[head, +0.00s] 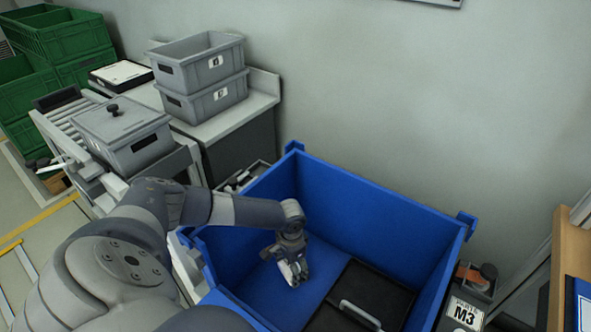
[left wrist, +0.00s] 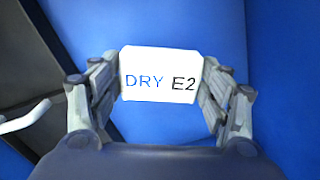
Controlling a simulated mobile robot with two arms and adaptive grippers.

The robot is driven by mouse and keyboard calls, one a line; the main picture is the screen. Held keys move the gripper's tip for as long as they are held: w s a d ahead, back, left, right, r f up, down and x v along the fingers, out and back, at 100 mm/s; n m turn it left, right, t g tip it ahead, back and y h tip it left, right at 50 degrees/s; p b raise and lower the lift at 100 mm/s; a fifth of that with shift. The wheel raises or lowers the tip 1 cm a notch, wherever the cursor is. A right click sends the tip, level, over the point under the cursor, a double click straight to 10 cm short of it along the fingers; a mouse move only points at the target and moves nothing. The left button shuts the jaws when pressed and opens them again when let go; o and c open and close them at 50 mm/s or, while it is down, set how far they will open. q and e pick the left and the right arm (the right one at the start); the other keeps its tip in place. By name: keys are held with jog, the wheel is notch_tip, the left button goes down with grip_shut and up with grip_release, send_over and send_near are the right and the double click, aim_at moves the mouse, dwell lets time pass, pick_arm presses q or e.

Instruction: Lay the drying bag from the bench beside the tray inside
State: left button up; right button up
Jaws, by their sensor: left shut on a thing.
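The drying bag (left wrist: 160,76) is a small white packet marked "DRY E2". My left gripper (left wrist: 160,88) is shut on it, with one finger on each side edge in the left wrist view. In the head view my left gripper (head: 292,270) reaches down inside the blue crate (head: 375,210), and the bag (head: 290,272) shows as a small white patch at its fingers. Blue crate surface lies behind the bag. I cannot tell whether the bag touches the crate floor. The black tray (head: 372,294) with a grey handle lies in the crate, to the right of the gripper. My right gripper is not in view.
Two stacked grey bins (head: 205,80) stand on the bench at the back left. A lidded grey bin (head: 122,130) sits on the roller conveyor (head: 68,115). Green crates (head: 58,40) are at far left. A holder marked M3 (head: 465,312) is right of the crate.

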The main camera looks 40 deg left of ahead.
aim_at(291, 274)
pick_arm(q)
jog(key=shift+f+b, duration=0.3)
jog(key=shift+f, duration=1.75)
jog(key=o, duration=1)
jog(key=shift+o, duration=0.2)
notch_tip(291, 274, up, 12)
jog(key=shift+r+p, duration=0.15)
jog(key=shift+p, duration=0.45)
